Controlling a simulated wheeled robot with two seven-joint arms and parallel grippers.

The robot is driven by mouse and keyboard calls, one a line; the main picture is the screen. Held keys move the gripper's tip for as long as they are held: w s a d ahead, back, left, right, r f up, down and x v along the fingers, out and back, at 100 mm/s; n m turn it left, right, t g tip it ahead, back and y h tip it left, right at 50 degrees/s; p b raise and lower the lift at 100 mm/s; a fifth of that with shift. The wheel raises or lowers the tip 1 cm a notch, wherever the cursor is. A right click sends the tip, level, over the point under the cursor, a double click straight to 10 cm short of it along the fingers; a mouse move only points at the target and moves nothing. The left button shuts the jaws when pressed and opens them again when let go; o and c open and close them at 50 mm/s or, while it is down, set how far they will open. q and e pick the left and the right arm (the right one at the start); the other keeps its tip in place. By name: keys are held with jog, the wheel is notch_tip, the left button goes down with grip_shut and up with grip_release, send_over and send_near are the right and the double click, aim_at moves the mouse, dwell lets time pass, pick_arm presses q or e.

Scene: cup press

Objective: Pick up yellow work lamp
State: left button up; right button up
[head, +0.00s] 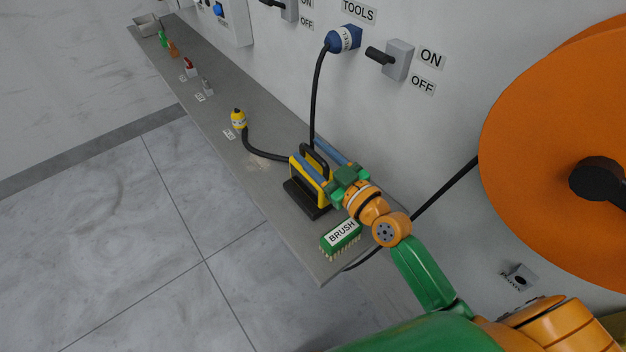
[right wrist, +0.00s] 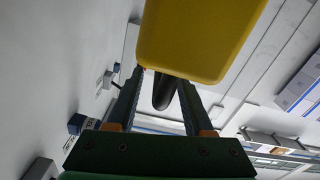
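The yellow work lamp (head: 325,191) stands on the grey shelf, with a black base and a black arched handle (head: 308,149) on top. In the right wrist view the lamp's yellow body (right wrist: 200,38) fills the top, and the dark handle (right wrist: 163,92) shows below it. My right gripper (head: 318,158) is at the handle, its blue fingers apart. In the right wrist view the gripper (right wrist: 158,92) has a finger on each side of the handle, with visible gaps. My left gripper is not in view.
A green brush (head: 341,238) lies near the shelf's front end. A black cable joins the lamp to a yellow plug (head: 239,119). A blue plug (head: 343,39) and a switch (head: 397,60) are on the wall. A large orange reel (head: 550,110) stands at right.

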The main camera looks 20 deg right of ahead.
grip_shut()
dwell(1.3)
